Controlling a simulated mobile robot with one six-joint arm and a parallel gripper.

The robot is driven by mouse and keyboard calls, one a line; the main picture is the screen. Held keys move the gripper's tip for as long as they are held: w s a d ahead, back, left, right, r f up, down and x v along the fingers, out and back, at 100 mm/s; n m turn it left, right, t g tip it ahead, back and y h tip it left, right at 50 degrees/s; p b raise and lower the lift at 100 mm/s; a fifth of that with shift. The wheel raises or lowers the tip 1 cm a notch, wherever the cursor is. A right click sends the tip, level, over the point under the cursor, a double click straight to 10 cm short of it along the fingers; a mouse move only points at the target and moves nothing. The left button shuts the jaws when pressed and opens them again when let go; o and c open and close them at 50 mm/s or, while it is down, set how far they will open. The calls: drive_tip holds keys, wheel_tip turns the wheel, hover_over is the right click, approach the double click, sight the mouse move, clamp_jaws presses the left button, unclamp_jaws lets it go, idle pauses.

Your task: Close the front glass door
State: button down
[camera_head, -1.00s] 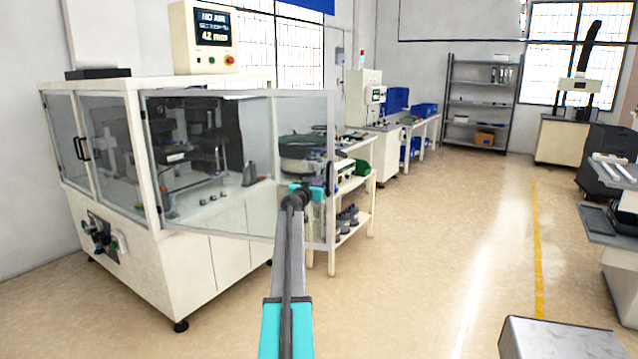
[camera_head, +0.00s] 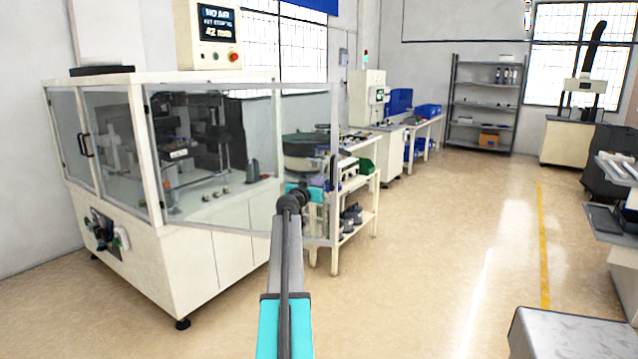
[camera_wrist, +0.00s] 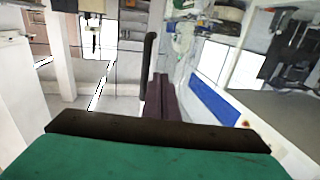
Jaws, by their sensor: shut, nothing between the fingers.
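The front glass door (camera_head: 243,238) is a clear panel in a pale frame, standing swung out from the white machine (camera_head: 190,270). It is hinged at the machine's front corner post, and its free edge is at the right. My gripper (camera_head: 318,193) is at the lower part of that free edge, by a dark upright handle that is partly hidden. In the wrist view my shut fingers (camera_wrist: 160,100) are beside a black curved bar (camera_wrist: 149,65), which looks like the handle. Nothing shows between the fingers. I cannot tell whether they touch the door.
A control box (camera_head: 210,35) stands on the machine. A bowl feeder (camera_head: 305,145) and a white two-level bench (camera_head: 355,220) are behind the door's free edge. A grey-topped block (camera_head: 565,340) is at lower right. The floor (camera_head: 430,250) to the right is open.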

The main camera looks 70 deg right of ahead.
drive_tip(key=a+b, duration=0.1)
drive_tip(key=a, duration=0.5)
drive_tip(key=shift+s+a, duration=0.3)
drive_tip(key=shift+a, duration=0.05)
